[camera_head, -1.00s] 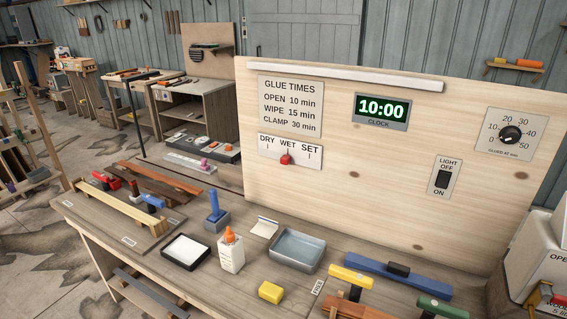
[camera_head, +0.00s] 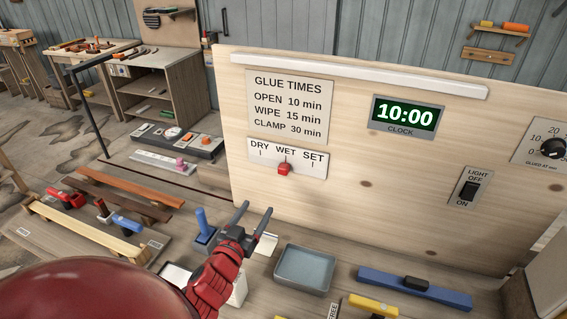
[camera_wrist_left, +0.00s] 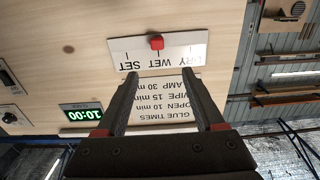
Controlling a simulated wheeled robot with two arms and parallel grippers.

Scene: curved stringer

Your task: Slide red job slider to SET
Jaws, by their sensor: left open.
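The red job slider (camera_head: 284,169) sits at the middle mark, under WET, on a white label plate (camera_head: 313,163) reading DRY, WET, SET on the wooden panel. It also shows in the left wrist view as a red knob (camera_wrist_left: 156,42), upside down, beyond the fingers. SET is to the right of it in the head view. My left gripper (camera_head: 254,213) is open and empty, with its fingers pointing up toward the panel, below and left of the slider and apart from it. In the left wrist view the two dark fingers (camera_wrist_left: 166,80) are spread with the knob ahead between them. My right gripper is not in view.
A clock (camera_head: 407,115) reads 10:00, and a light switch (camera_head: 469,190) and dial (camera_head: 552,148) are on the panel. On the bench below are a grey tray (camera_head: 304,268), a blue-handled tool (camera_head: 204,227) and a blue bar (camera_head: 415,287). The panel around the slider is clear.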

